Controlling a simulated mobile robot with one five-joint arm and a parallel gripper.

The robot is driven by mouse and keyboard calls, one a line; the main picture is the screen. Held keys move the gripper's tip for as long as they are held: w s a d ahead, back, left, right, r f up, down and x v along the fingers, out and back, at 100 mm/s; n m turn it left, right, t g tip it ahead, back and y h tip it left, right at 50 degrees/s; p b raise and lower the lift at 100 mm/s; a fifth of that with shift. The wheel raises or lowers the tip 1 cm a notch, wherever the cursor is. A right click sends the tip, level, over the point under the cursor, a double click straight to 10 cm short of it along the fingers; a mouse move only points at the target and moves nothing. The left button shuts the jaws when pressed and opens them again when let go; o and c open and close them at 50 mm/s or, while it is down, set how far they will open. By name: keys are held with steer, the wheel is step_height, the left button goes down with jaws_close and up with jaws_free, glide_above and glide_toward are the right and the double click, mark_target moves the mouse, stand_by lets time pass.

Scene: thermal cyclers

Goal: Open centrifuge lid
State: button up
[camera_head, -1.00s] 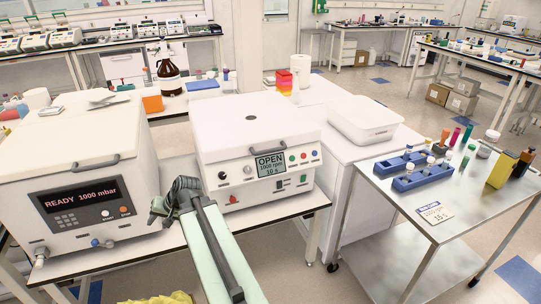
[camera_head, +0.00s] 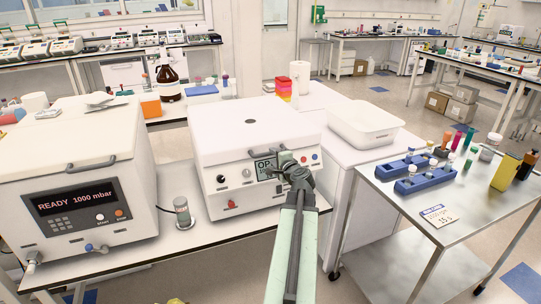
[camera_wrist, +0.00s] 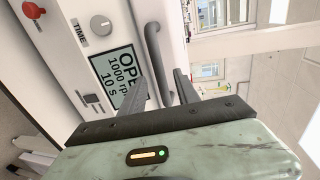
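The centrifuge (camera_head: 225,150) is the white box in the middle of the head view, with its lid (camera_head: 250,122) down. A grey curved handle (camera_head: 265,153) sits at the lid's front edge. Its display, partly hidden by my gripper, reads "OPEN 1000 rpm 10 s" in part in the wrist view. My gripper (camera_head: 290,168) is at the right part of the centrifuge's front. In the wrist view the two dark fingers (camera_wrist: 160,82) are apart, and the handle (camera_wrist: 153,50) runs down between them. I cannot tell whether they touch it.
A white vacuum unit (camera_head: 75,165) showing "READY 1000 mbar" stands on the left. A small grey cylinder (camera_head: 183,212) stands between it and the centrifuge. A white tub (camera_head: 365,125) is behind right, and a steel cart (camera_head: 400,220) with blue racks stands at the right.

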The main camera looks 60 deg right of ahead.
mark_target(270, 154)
steer(key=x, duration=0.5)
steer(key=shift+b, duration=0.35)
steer(key=shift+a, duration=0.1)
jaws_close()
steer(key=shift+a, duration=0.1)
stand_by(0.6)
